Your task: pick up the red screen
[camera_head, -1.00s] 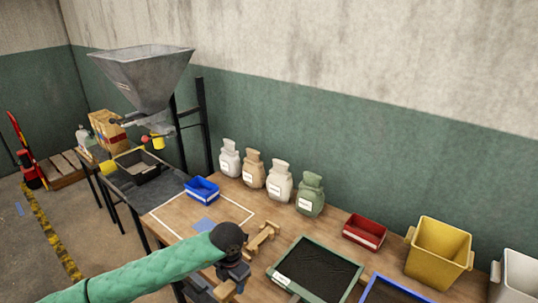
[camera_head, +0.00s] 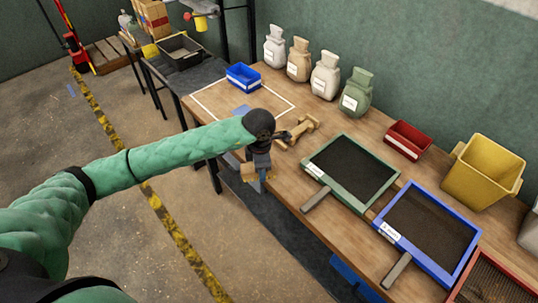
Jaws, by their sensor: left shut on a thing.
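The red screen (camera_head: 488,288) lies at the lower right corner of the view, cut off by the frame edge. Its red frame and dark mesh show in part. The green arm from the left ends in my left gripper (camera_head: 258,178), at the bench's front edge. It is shut on a small wooden piece (camera_head: 249,171), mostly hidden by the gripper. The left gripper is far to the left of the red screen. My right gripper is not in view.
A green screen (camera_head: 393,189) and a blue screen (camera_head: 474,261) lie between the left gripper and the red screen. A wooden tool (camera_head: 299,130) lies behind the gripper. A red bin (camera_head: 408,141), yellow tub (camera_head: 484,172) and several sacks stand along the back.

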